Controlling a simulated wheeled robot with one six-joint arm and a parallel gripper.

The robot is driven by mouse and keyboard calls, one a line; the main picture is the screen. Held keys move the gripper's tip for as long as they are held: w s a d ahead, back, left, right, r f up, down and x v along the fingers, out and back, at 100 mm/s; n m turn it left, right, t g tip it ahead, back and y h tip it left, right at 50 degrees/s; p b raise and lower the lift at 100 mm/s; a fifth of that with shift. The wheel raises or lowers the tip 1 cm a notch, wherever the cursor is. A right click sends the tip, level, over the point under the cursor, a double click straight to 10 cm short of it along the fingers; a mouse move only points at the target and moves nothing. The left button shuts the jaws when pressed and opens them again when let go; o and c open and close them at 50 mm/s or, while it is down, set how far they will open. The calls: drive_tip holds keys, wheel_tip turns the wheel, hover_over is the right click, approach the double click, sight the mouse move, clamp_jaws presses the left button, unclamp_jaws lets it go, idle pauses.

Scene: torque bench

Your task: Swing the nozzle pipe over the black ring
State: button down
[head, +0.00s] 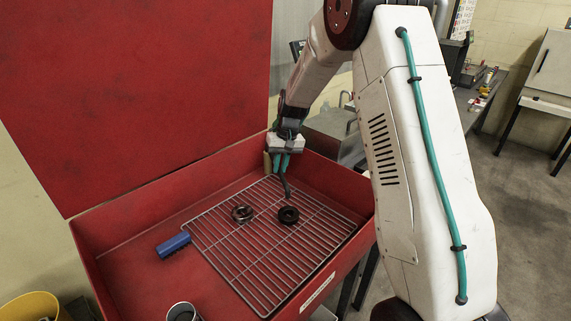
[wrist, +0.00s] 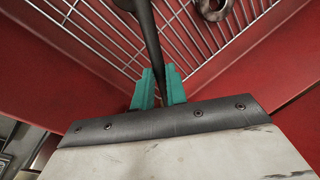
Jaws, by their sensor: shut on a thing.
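My gripper (head: 280,165) is shut on the dark nozzle pipe (head: 287,187) at the back of the red tray. In the wrist view the teal fingertips (wrist: 159,80) close on the pipe (wrist: 151,42) from both sides. The black ring (head: 288,215) lies on the wire rack. In the head view the pipe's lower end shows just behind the ring's far edge; its height above the rack is hard to tell. In the wrist view the pipe's far end runs out at the top edge.
A shiny metal ring (head: 242,213) lies on the wire rack (head: 262,255), left of the black ring. A blue block (head: 173,244) lies on the bare tray floor. A metal cup (head: 182,312) stands at the front. The red tray walls (head: 170,190) enclose the rack.

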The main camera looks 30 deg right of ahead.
drive_tip(key=shift+w, duration=0.1)
idle(0.3)
drive_tip(key=c, duration=1.4)
unclamp_jaws()
drive_tip(key=shift+d, duration=0.1)
drive_tip(key=shift+r, duration=0.1)
wheel_tip(320, 180, up, 8)
drive_tip(key=d, duration=0.1)
drive_tip(key=shift+d+f, duration=0.25)
